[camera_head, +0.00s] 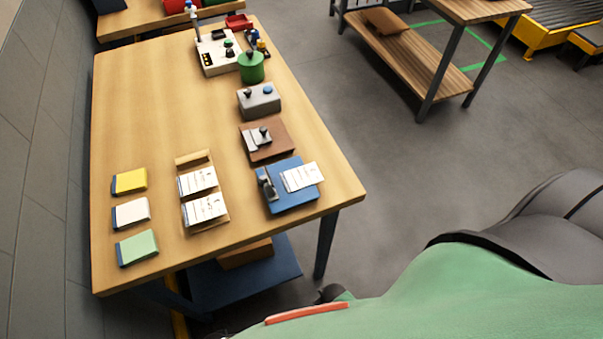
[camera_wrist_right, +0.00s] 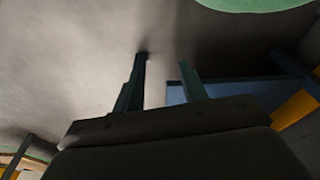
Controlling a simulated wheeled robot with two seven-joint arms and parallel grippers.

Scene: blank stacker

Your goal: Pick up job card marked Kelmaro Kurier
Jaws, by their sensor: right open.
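Two white cards with print lie in a wooden holder on the table in the head view, the upper card (camera_head: 197,181) and the lower card (camera_head: 205,209). A third white card (camera_head: 302,177) lies on a blue clamp fixture (camera_head: 290,203) to their right. The print is too small to read, so I cannot tell which card is marked Kelmaro Kurier. My right gripper (camera_wrist_right: 164,75) shows in the right wrist view with its two fingers apart and nothing between them. No card shows in that view. My left gripper is in neither view.
The wooden table (camera_head: 140,85) carries yellow (camera_head: 130,181), white (camera_head: 131,212) and green (camera_head: 137,247) pads at left. A brown fixture (camera_head: 268,140), a grey box (camera_head: 259,100) and a green container (camera_head: 251,67) line its right side. The table's upper left is clear.

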